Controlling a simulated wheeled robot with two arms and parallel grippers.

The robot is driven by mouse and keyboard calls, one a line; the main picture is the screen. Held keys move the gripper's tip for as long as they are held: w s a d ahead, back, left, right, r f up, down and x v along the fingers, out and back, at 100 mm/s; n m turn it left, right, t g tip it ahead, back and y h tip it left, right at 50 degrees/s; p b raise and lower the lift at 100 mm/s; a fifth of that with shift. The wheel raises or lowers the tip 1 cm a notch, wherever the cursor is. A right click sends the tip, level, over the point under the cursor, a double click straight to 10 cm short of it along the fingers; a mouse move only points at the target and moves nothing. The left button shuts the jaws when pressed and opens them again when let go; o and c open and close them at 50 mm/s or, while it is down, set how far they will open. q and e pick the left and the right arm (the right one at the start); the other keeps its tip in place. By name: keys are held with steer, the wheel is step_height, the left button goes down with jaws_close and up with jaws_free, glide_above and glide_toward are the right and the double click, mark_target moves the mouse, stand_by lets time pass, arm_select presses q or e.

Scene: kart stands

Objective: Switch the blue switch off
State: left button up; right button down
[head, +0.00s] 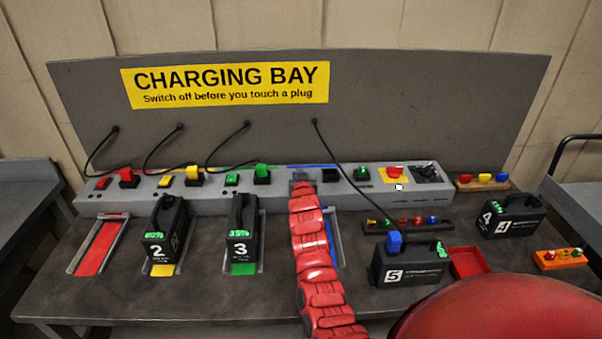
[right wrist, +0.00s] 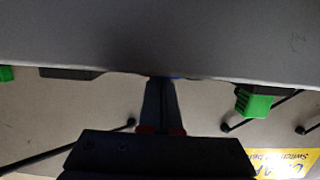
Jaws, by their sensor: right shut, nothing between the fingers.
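My right gripper (head: 300,177) is shut and empty, at the strip of switches and sockets in the head view. In the right wrist view its fingertips (right wrist: 162,82) meet the edge of the grey strip, with a small bit of blue (right wrist: 172,77), probably the blue switch, right at the tips. I cannot tell whether they touch it. In the head view the blue switch is hidden behind the gripper, so its position does not show. A blue line (head: 315,166) runs along the strip there. My left gripper is not in view.
The grey strip (head: 205,203) carries red, yellow and green plugs left of my gripper. A dark socket (head: 329,175) and a green button (head: 362,173) are to its right. A blue plug (head: 395,242) sits on battery 5 (head: 410,270). Batteries 2 and 3 stand at left.

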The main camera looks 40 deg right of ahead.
steer(key=shift+w+r, duration=0.1)
steer(key=shift+r, duration=0.25)
steer(key=r, duration=0.2)
steer(key=shift+w+r, duration=0.2)
steer(key=shift+r, duration=0.2)
steer(key=v, duration=0.2)
steer(key=r+b+v, duration=0.1)
steer(key=v, duration=0.2)
steer(key=b+v, duration=0.1)
steer(key=v, duration=0.2)
steer(key=shift+s+d+r, duration=0.1)
steer(key=shift+d+r, duration=0.1)
steer(key=shift+r, duration=0.05)
steer(key=shift+b+v, duration=0.4)
steer(key=shift+v, duration=0.5)
steer(key=shift+r, duration=0.1)
